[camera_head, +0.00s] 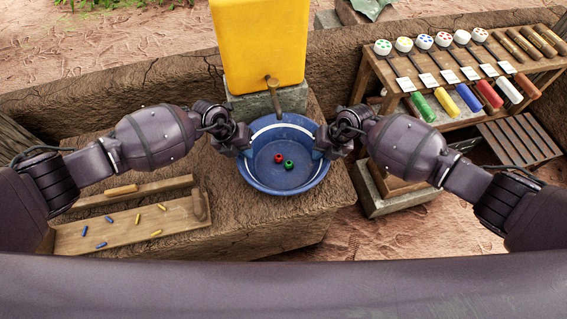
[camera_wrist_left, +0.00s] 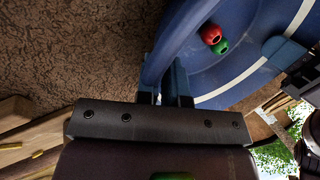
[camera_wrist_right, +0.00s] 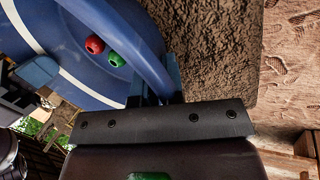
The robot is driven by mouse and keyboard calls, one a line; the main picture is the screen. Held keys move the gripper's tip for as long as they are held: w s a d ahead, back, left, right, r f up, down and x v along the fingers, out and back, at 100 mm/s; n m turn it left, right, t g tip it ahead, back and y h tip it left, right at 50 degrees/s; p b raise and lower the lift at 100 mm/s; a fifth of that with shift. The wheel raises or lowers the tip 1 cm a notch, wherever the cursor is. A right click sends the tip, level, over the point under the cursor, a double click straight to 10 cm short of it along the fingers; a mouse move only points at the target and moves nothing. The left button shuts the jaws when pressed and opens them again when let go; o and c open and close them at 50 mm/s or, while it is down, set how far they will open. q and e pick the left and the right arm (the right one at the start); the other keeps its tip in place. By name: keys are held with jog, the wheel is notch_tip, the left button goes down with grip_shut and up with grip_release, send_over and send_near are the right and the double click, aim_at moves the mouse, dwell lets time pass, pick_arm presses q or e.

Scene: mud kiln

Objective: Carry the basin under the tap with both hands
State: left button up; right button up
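The blue basin (camera_head: 262,183) with a white band inside is at the centre of the head view, over the mud bench; whether it touches the bench is unclear. A red bead and a green bead lie in it. The tap (camera_head: 273,92) on the yellow water container (camera_head: 258,42) points down at the basin's back rim. My left gripper (camera_head: 243,145) is shut on the basin's left rim; the rim passes between its fingers in the left wrist view (camera_wrist_left: 165,82). My right gripper (camera_head: 322,145) is shut on the right rim, also seen in the right wrist view (camera_wrist_right: 155,85).
A grey block (camera_head: 292,98) stands under the yellow container, behind the basin. A wooden tray (camera_head: 130,228) with small blue and yellow pieces is at the left. A wooden rack (camera_head: 470,75) with stamps and coloured rollers is at the right. The bench front drops to the ground.

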pick_arm(q)
jog(key=o, duration=0.3)
pick_arm(e)
jog(key=o, duration=0.3)
pick_arm(q)
jog(key=v, duration=1.2)
pick_arm(e)
jog(key=v, duration=1.2)
jog(key=shift+a, duration=0.1)
